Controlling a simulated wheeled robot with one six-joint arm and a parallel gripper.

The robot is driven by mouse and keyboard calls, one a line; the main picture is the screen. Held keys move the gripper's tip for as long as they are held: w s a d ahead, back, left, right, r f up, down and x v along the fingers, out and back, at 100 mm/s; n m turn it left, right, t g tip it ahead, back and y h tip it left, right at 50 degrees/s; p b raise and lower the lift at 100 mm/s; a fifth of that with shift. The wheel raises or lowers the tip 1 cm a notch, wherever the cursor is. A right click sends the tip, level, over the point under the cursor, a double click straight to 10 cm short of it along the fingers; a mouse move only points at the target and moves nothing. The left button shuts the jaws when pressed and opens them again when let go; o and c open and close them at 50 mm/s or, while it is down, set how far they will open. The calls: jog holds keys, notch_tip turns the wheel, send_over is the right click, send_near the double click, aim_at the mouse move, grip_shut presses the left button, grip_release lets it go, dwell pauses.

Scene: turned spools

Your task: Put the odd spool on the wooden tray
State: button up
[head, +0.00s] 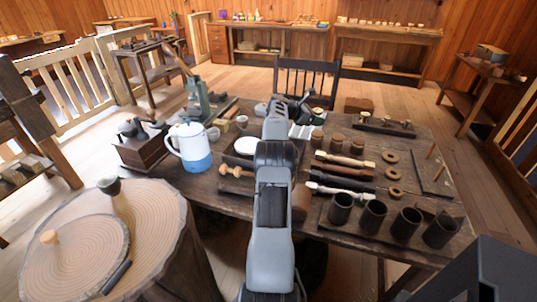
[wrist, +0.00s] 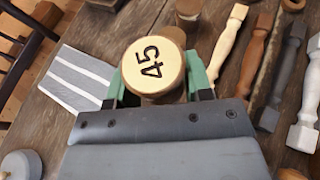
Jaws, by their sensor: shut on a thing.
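In the wrist view, my gripper (wrist: 157,82) has its green fingers on either side of a round wooden spool (wrist: 150,64). In the head view, my arm hides most of the gripper and the held spool. Several brown spools (head: 337,142) stand right of my arm; their numbers are not readable. A dark flat tray with thin sticks (head: 432,180) lies at the table's right; I cannot tell whether it is the wooden tray.
Turned spindles (head: 345,160) lie right of my arm, with dark cups (head: 374,217) nearer. A white-and-blue pot (head: 190,150) and a grinder box (head: 143,150) stand left. A striped board (wrist: 82,78) lies left of the held spool.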

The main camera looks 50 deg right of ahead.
jog(key=w+a+f+b, duration=0.2)
jog(key=w+a+f, duration=0.1)
jog(key=a, duration=0.3)
jog(key=shift+w+a+f, duration=0.2)
jog(key=shift+w+f, duration=0.05)
jog(key=shift+w, duration=0.05)
jog(key=a+f, duration=0.1)
jog(key=w+a+f, duration=0.1)
jog(key=f, duration=0.1)
jog(key=w+a+f, duration=0.1)
jog(key=a+f, duration=0.1)
jog(key=shift+w+a+b, duration=0.1)
jog(key=shift+w+b, duration=0.05)
jog(key=shift+b, duration=0.25)
jog(key=shift+w+a+f, duration=0.2)
jog(key=shift+a+f, duration=0.1)
jog(key=shift+f, duration=0.15)
jog(key=shift+a+f+b, duration=0.15)
jog(key=shift+f+b, duration=0.25)
jog(key=shift+f, duration=1.25)
jog(key=shift+f, duration=0.15)
jog(key=o, duration=0.9)
